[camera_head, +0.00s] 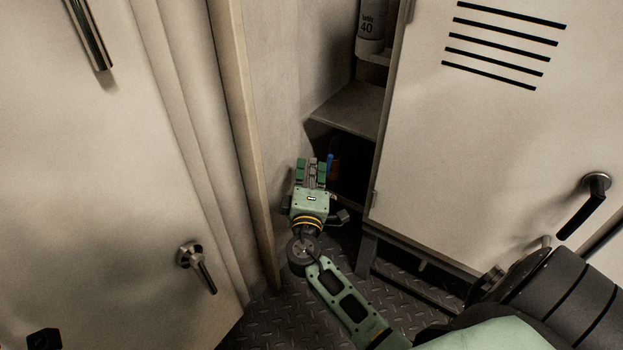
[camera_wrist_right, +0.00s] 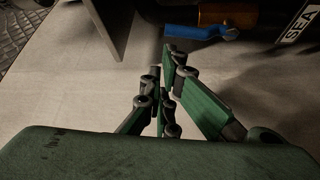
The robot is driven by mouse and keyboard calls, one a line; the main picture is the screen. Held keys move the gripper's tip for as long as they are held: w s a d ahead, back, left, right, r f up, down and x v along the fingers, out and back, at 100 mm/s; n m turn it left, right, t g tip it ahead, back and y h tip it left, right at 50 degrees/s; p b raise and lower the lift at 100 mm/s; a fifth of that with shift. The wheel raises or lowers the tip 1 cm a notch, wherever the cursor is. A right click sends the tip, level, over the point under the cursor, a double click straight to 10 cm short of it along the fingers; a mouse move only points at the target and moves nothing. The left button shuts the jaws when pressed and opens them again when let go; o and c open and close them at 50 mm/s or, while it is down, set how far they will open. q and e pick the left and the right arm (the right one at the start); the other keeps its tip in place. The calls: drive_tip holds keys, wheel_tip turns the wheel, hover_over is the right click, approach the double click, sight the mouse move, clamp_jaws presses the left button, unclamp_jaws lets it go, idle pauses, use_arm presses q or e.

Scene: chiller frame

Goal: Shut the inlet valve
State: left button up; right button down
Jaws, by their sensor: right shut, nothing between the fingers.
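The valve has a blue lever handle (camera_wrist_right: 200,32), seen at the top of the right wrist view beside a brass-coloured body (camera_wrist_right: 228,14). The handle also shows as a small blue strip (camera_head: 330,162) in the head view, just right of my right fingertips. My right gripper (camera_head: 313,170) is shut and empty at the shelf opening. The handle lies roughly crosswise in that view. The rest of the valve is hidden in shadow. My left gripper is not in view.
A dark pipe with a white "SEA" label (camera_wrist_right: 300,22) runs beside the valve. A locker door (camera_head: 490,130) stands to the right of the opening, with a shelf (camera_head: 347,108) above. A wall edge (camera_head: 240,130) is close on the left. The floor is chequered plate (camera_head: 290,322).

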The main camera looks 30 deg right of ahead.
drive_tip(key=x, duration=0.3)
drive_tip(key=shift+w+d, duration=0.1)
drive_tip(key=shift+d, duration=0.05)
idle(0.3)
drive_tip(key=shift+b, duration=0.7)
drive_tip(key=shift+d+m, duration=0.1)
drive_tip(key=shift+m, duration=0.2)
